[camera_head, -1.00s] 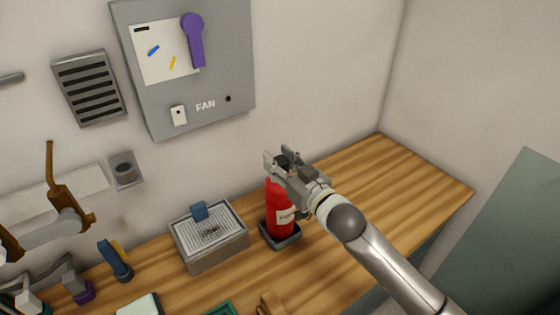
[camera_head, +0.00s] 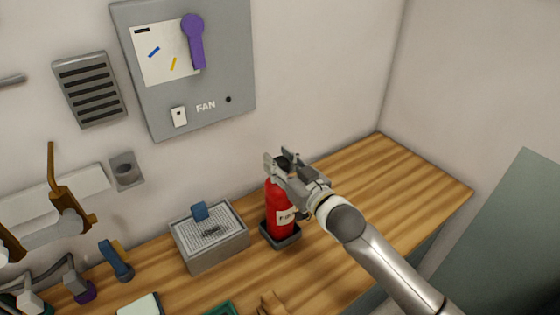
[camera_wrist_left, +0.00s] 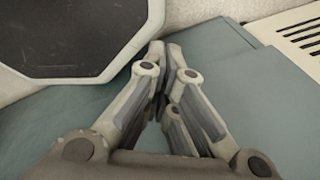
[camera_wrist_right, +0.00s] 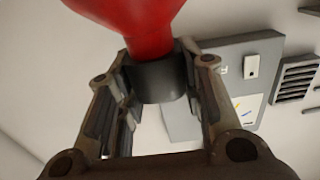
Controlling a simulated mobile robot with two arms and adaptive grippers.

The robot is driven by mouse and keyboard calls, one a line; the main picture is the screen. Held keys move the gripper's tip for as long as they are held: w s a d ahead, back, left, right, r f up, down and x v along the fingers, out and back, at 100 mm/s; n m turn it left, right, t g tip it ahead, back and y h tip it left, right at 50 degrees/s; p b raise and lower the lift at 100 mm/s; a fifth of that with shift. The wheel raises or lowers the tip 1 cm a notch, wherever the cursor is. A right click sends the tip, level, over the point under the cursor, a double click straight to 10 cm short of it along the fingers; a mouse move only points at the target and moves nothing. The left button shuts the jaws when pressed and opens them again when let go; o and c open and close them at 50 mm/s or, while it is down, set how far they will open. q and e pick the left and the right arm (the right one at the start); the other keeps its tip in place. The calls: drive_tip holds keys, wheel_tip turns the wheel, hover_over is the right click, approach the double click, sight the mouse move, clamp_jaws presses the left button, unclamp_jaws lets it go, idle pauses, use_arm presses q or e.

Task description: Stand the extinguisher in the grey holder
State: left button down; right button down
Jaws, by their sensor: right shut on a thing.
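The red extinguisher (camera_head: 279,205) with a pale label and black top stands upright over the dark grey holder (camera_head: 281,242) on the counter. Its lower end appears to be inside the holder's rim; whether it rests on the bottom is hidden. My right gripper (camera_head: 281,160) is at its top, shut on its black cap. In the right wrist view the black cap (camera_wrist_right: 157,82) lies between the fingers, with the red body (camera_wrist_right: 135,20) beyond. My left gripper (camera_wrist_left: 166,48) shows only in its wrist view, fingertips together and empty, away from the extinguisher.
A grey box with a mesh top (camera_head: 210,237) stands just left of the holder. A fan panel (camera_head: 225,65) hangs on the wall behind. Small tools (camera_head: 115,262) lie further left. The wooden counter (camera_head: 390,185) is clear on the right.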

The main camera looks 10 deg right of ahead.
drive_tip(key=shift+r, duration=0.3)
idle(0.5)
drive_tip(key=shift+f, duration=0.65)
idle(0.4)
drive_tip(key=c, duration=1.3)
unclamp_jaws()
drive_tip(key=shift+o, duration=0.2)
drive_tip(key=shift+s+f, duration=0.1)
drive_tip(key=shift+f, duration=0.3)
drive_tip(key=shift+p+v, duration=0.5)
drive_tip(key=shift+v, duration=0.9)
drive_tip(key=p+v, duration=0.2)
drive_tip(key=v, duration=0.6)
